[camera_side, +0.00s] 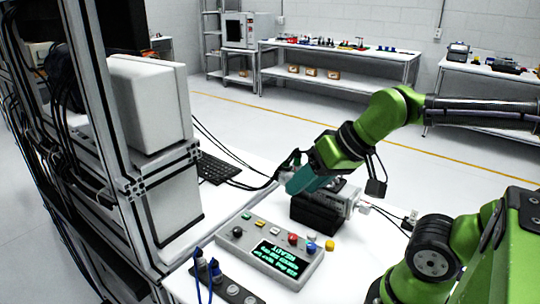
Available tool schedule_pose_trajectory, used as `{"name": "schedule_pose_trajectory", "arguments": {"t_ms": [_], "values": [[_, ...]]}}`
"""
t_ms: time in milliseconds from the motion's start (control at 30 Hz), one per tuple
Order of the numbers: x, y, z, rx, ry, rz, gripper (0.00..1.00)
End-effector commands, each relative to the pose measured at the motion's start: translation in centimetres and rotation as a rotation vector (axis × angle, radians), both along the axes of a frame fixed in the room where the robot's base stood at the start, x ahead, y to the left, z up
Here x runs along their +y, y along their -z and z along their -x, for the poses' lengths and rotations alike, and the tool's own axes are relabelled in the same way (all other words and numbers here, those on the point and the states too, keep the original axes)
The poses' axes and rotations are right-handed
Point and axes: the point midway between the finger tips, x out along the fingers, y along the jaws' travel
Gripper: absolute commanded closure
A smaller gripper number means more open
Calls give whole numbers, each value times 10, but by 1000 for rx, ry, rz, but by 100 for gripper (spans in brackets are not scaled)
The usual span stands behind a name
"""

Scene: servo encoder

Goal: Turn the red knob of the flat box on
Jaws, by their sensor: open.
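The flat grey box (232,247) lies on the white table, with a lit display of green text. The red knob (293,239) is a small round red cap at the box's right part, near its back edge. Its turn position is too small to read. My gripper (293,187), with teal fingers below a green wrist, is behind and above the box, apart from the red knob. It is open, though the gap between its fingers is hard to make out. The fingers partly cover a black block with a grey device (318,212) behind the box.
A black knob (238,231), a blue knob (311,248) and small buttons sit near the red knob. A yellow piece (329,245) is at the box's right. A strip with blue-wired plugs (233,290) lies in front. A keyboard (217,169) and cables are behind left.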

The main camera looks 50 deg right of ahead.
Motion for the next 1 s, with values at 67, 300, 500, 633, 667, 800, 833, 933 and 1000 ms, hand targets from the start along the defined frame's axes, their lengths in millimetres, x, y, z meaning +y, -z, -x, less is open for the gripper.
{"name": "schedule_pose_trajectory", "arguments": {"t_ms": [67, 300, 500, 633, 667, 800, 833, 933, 1000], "values": [[0, 0, 0, 0, 0, 0, 53], [-9, 15, -17, 109, -3, 35, 48], [-33, 33, -47, 317, -418, 301, 48], [-47, 39, -58, 404, -753, 429, 48], [-49, 39, -59, 416, -824, 450, 48], [-56, 35, -62, 433, -1096, 526, 48], [-56, 33, -62, 430, -1138, 537, 48], [-57, 31, -58, 423, -1238, 558, 48], [-57, 32, -57, 419, -1275, 563, 48]]}}
